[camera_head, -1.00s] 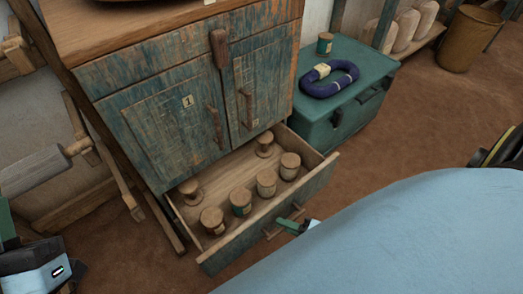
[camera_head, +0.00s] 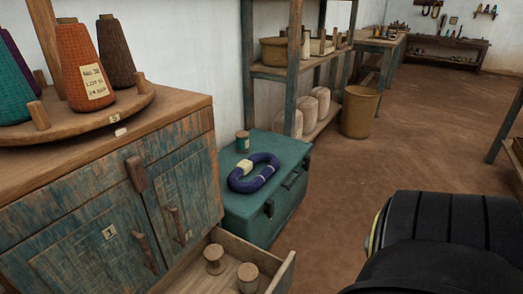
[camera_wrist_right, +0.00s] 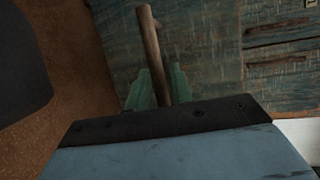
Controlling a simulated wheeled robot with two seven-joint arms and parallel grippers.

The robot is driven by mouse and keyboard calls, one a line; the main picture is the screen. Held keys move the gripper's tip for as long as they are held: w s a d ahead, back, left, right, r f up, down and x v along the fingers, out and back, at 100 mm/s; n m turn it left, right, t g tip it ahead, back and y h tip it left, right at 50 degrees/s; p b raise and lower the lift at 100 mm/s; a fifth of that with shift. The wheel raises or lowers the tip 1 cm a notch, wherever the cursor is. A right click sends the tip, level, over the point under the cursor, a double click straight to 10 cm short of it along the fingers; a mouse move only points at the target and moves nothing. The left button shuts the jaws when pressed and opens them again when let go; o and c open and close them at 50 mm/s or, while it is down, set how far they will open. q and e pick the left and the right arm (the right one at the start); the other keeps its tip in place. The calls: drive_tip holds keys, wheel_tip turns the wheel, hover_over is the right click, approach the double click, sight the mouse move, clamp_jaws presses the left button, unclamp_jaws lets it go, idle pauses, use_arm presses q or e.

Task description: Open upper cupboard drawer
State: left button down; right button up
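The weathered blue-green cupboard (camera_head: 95,235) stands at the left in the head view, its doors numbered 1 and 2 shut. Below the doors, a drawer (camera_head: 283,272) stands pulled out, with wooden spools (camera_head: 214,259) inside; its front is mostly cut off by the picture edge. In the right wrist view, my right gripper (camera_wrist_right: 160,88) has its green fingers on either side of a wooden bar handle (camera_wrist_right: 151,40) and looks shut on it. Neither gripper shows in the head view now.
A teal chest (camera_head: 247,205) with a blue coil (camera_head: 254,172) stands right of the cupboard. Yarn cones (camera_head: 84,68) stand on a round board on the cupboard top. Shelves and a bucket (camera_head: 360,111) are behind. The brown floor in the middle is clear.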

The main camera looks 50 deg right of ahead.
drive_tip(key=shift+s, duration=0.1)
